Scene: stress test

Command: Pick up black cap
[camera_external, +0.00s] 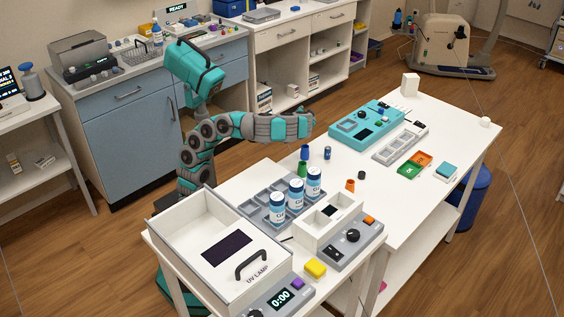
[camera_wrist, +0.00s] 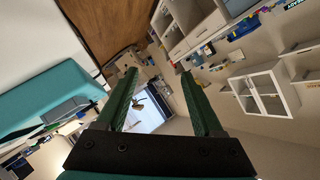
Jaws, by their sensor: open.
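A small black cap (camera_external: 361,175) stands on the white table, just right of an orange cone-like piece (camera_external: 350,185). My gripper (camera_external: 310,122) is at the end of my outstretched arm, above the table's left edge and up and left of the cap. In the wrist view my gripper (camera_wrist: 156,75) shows two green fingers spread apart with nothing held between them. The wrist view is tilted toward the room, and I cannot make out the cap in it.
Blue-and-white bottles (camera_external: 296,193) stand in a grey tray (camera_external: 250,208). Green and blue pieces (camera_external: 305,152) stand near my gripper. A white box (camera_external: 318,232), a grey device (camera_external: 352,240) and a teal device (camera_external: 345,128) flank the cap. Bare table (camera_external: 400,205) lies to its right.

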